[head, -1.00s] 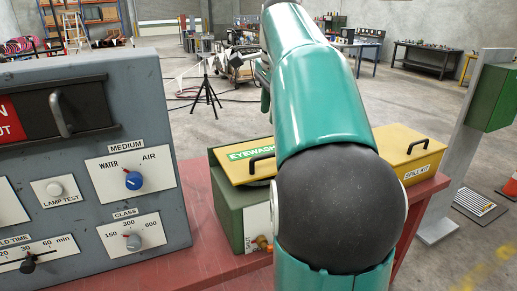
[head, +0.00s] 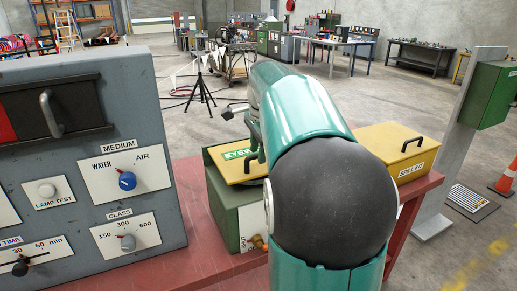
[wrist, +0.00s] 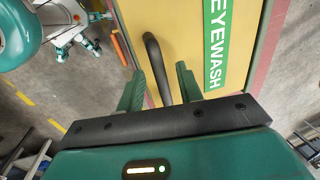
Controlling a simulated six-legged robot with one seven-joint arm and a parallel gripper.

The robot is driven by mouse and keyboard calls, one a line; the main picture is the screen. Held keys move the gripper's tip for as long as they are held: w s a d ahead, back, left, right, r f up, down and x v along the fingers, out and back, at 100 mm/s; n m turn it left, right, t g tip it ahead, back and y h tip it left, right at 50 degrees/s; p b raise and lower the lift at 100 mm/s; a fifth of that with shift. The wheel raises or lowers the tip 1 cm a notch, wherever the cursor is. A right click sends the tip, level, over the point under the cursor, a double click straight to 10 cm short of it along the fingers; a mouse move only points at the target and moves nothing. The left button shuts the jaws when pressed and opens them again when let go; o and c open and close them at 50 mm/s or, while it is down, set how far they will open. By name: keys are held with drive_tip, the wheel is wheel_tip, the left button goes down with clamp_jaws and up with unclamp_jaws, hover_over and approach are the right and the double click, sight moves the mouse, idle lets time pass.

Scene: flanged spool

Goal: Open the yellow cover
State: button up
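The yellow cover (head: 232,168) with a green EYEWASH label lies over the green box (head: 236,205) on the red bench. My gripper (wrist: 160,72) is open. Its two green fingers stand on either side of the handle, with gaps visible on both sides. I cannot tell how far the fingertips reach down along the handle.
A second yellow box (head: 392,150), labelled SPILL KIT, has its own black handle and stands to the right. A grey control panel (head: 90,150) fills the left. The red bench (head: 190,260) edge runs below. A grey post with a green box (head: 485,95) stands at right.

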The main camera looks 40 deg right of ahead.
drive_tip(key=shift+c, duration=0.5)
clamp_jaws()
drive_tip(key=shift+r, duration=0.1)
